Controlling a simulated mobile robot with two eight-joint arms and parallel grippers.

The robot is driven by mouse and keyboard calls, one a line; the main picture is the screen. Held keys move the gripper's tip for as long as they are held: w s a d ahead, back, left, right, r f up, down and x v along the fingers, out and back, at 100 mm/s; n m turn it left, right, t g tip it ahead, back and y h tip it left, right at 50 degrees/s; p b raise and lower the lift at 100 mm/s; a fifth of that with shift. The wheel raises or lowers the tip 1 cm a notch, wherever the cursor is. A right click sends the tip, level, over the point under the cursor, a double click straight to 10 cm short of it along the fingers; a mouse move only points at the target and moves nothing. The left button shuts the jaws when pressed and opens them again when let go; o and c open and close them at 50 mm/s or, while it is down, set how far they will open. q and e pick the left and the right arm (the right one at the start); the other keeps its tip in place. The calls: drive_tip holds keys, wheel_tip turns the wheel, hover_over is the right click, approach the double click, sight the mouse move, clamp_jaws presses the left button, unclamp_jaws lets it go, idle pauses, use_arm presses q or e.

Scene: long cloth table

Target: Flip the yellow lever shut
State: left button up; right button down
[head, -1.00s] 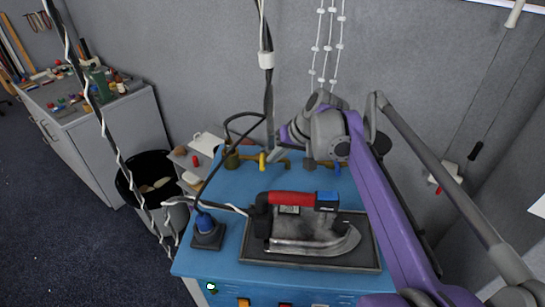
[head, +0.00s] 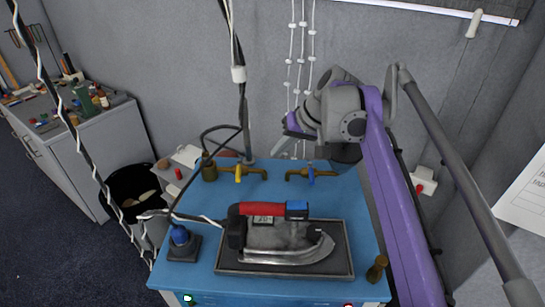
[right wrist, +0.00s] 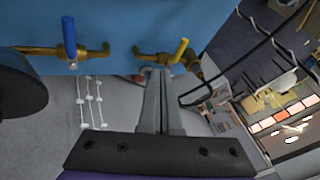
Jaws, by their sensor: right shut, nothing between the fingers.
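The yellow lever (head: 238,173) is on a brass valve at the back left of the blue bench top. It stands across its brass pipe. My right gripper (head: 279,152) is shut and empty, to the right of the yellow lever and above the bench's back edge. In the right wrist view its closed fingers (right wrist: 158,75) overlap the yellow lever's brass valve, with the yellow lever (right wrist: 180,50) just right of the tips. I cannot tell whether they touch. My left gripper is not in view.
A second valve with a blue lever (head: 310,174) is right of the yellow one. An iron (head: 280,238) rests on a dark plate (head: 341,262) in front, beside a blue-topped device (head: 181,240). A brass piece (head: 376,268) is at front right. Cables hang behind.

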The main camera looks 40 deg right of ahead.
sight(239, 174)
drive_tip(key=w+a+f, duration=0.4)
drive_tip(key=w+f, duration=0.3)
drive_tip(key=f, duration=0.1)
drive_tip(key=shift+w+a+f+m, duration=0.15)
drive_tip(key=shift+a+f+m, duration=0.1)
drive_tip(key=shift+a+m, duration=0.05)
idle(0.4)
drive_tip(key=shift+w+a, duration=0.35)
drive_tip(key=shift+a, duration=0.4)
drive_tip(key=shift+d+f, duration=0.1)
